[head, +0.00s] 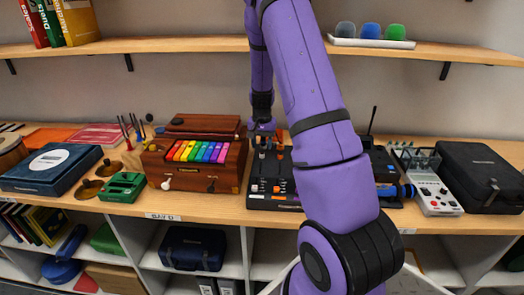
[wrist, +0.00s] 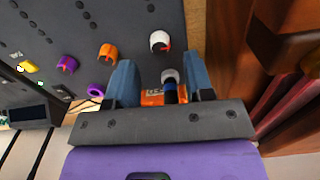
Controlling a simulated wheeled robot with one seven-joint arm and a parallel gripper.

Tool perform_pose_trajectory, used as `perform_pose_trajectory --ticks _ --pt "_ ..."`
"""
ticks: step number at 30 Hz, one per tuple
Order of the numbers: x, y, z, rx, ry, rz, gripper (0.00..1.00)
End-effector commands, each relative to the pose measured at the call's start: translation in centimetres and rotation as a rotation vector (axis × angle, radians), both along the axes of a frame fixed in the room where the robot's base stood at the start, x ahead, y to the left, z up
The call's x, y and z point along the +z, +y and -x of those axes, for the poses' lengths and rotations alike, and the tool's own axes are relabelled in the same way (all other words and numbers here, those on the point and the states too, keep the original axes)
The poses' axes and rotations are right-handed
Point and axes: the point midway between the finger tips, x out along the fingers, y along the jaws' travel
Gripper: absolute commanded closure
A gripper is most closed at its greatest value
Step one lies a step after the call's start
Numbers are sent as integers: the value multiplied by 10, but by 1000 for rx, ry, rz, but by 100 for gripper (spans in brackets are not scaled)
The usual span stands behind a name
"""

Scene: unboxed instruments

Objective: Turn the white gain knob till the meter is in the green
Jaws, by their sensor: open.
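A black panel with coloured knobs fills the top of the wrist view; in the head view it is the black device (head: 268,190) mostly hidden behind my arm. A white knob (wrist: 159,40) with a red mark stands on the panel, beyond my fingertips. My gripper (wrist: 162,68) is open, its two blue fingers spread over the panel. A small pale-topped knob or plug (wrist: 170,76) with a dark stem shows between the fingers; I cannot tell if they touch it. My gripper (head: 262,128) is above the device in the head view. I cannot make out a meter needle or green zone.
Orange (wrist: 107,51) and purple (wrist: 67,63) knobs stand left of the white one. A wooden instrument with coloured keys (head: 198,152) stands close left of the device. A white mixer-like unit (head: 435,195) and black case (head: 480,175) are at right. A shelf (head: 180,47) runs above.

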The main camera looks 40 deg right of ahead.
Motion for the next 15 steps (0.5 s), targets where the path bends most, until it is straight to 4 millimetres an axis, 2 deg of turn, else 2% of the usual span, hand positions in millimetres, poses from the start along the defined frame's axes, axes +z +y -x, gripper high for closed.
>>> perform_pose_trajectory --ticks 1,6,12,15 --pt "11 0 -1 0 -5 3 52" --pt "42 0 -1 0 -4 2 52" --pt "64 0 0 0 -1 2 52" --pt "68 0 0 -1 -1 1 52"
